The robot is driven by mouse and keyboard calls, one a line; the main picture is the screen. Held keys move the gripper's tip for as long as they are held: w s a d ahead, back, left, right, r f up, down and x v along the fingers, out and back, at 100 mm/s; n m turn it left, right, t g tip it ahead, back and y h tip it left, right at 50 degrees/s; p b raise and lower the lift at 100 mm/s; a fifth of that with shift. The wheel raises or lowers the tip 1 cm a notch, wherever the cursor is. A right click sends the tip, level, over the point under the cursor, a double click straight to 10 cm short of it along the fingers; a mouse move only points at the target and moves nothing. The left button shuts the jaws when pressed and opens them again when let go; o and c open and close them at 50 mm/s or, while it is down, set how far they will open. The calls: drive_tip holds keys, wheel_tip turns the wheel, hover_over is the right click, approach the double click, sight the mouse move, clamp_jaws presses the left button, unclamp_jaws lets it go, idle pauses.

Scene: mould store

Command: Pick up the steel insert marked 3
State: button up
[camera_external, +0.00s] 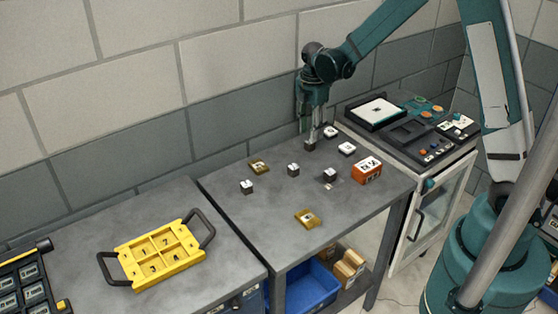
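My gripper (315,135) points down at the back of the grey table (270,220), with its fingertips at a small dark steel block (310,145). The picture is too small to tell whether the fingers are shut on that block or only around it. Similar small blocks with pale tops stand at the left (246,187), in the middle (293,170) and near the orange box (329,175). I cannot read their marks, so I cannot tell which one is marked 3.
Two white-topped pieces (330,132) (346,149) stand right of my gripper. Brass pieces (259,166) (307,218) and an orange box (367,171) share the table. A yellow numbered tray (188,263) with black handles lies left. The table's front left is clear.

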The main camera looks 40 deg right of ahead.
drive_tip(key=shift+f, duration=0.3)
drive_tip(key=shift+s+f, duration=0.15)
drive_tip(key=shift+f, duration=2.3)
drive_tip(key=c, duration=1.1)
drive_tip(key=shift+r, duration=0.1)
drive_tip(key=shift+r, duration=4.9)
